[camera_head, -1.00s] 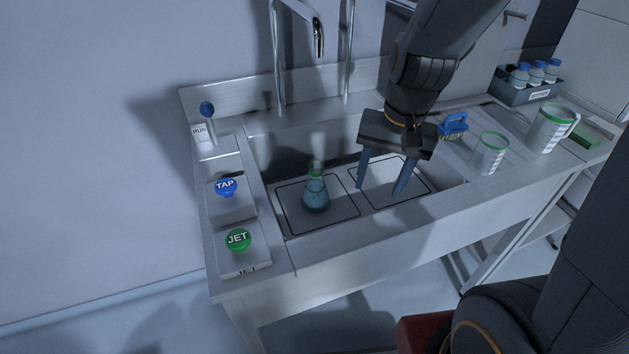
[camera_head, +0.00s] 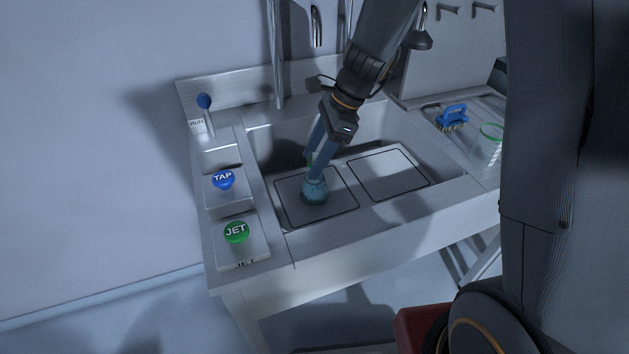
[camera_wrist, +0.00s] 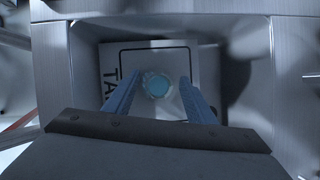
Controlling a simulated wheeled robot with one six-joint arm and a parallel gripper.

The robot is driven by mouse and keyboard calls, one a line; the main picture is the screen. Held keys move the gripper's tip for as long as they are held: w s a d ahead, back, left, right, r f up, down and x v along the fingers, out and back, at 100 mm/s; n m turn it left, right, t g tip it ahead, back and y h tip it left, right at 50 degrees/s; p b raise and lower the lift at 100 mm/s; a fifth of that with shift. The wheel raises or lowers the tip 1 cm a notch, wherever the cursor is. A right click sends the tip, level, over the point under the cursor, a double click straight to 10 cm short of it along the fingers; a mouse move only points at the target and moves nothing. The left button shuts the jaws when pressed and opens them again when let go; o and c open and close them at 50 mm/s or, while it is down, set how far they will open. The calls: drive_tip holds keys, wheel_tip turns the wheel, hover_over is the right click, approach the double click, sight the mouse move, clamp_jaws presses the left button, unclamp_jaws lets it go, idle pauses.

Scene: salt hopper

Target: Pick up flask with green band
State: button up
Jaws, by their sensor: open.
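The flask with the green band (camera_head: 314,191) stands upright on the left outlined square of the sink floor, with bluish contents. Its neck and most of the green band are hidden behind my gripper in the head view. In the wrist view the flask (camera_wrist: 158,85) shows as a round blue-green shape seen from above. My gripper (camera_head: 315,163) points down at the flask, its blue fingers at the height of the neck. In the wrist view my gripper (camera_wrist: 157,84) is open, with one finger on each side of the flask. I cannot tell whether either finger touches it.
The blue TAP button (camera_head: 223,179), green JET button (camera_head: 237,232) and blue-knobbed RUN lever (camera_head: 204,103) are on the left ledge. The right outlined square (camera_head: 388,172) is empty. A blue brush (camera_head: 451,117) and green-rimmed beaker (camera_head: 490,143) are on the right.

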sight(309, 167)
drive_tip(key=shift+p+x, duration=0.4)
drive_tip(key=shift+x, duration=1.55)
clamp_jaws()
